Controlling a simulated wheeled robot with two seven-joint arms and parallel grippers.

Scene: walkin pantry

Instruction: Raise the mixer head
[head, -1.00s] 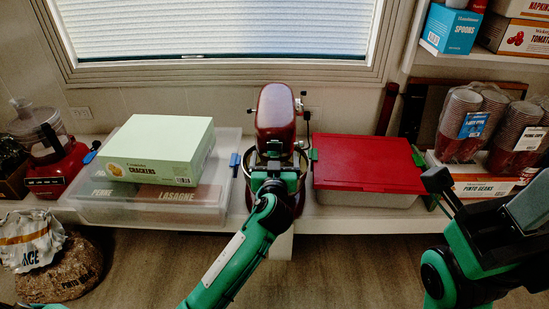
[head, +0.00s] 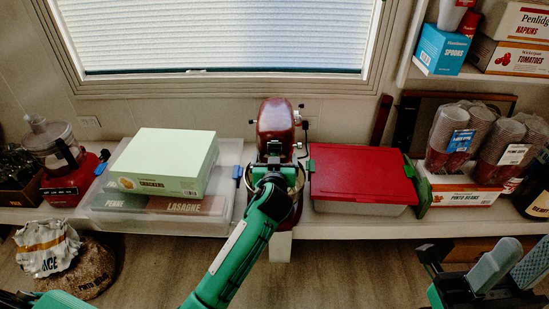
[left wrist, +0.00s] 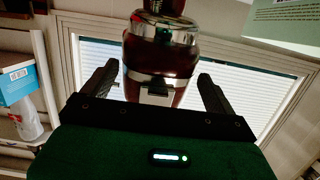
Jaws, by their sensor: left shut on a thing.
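The stand mixer stands on the shelf below the window. Its dark red head (head: 276,118) shows at the centre of the head view. My left gripper (head: 273,152) is at the near end of the head. In the left wrist view the head (left wrist: 160,60), with its chrome band, stands between the fingers of my left gripper (left wrist: 157,85), which is shut on it. The metal bowl (head: 297,178) is partly hidden behind my left arm. I cannot tell the head's exact tilt.
A clear bin (head: 105,218) with a crackers box (head: 165,160) on it stands left of the mixer. A red-lidded container (head: 360,175) stands close on the right. A red food processor (head: 70,180) is far left. Cups (head: 455,135) stand farther right.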

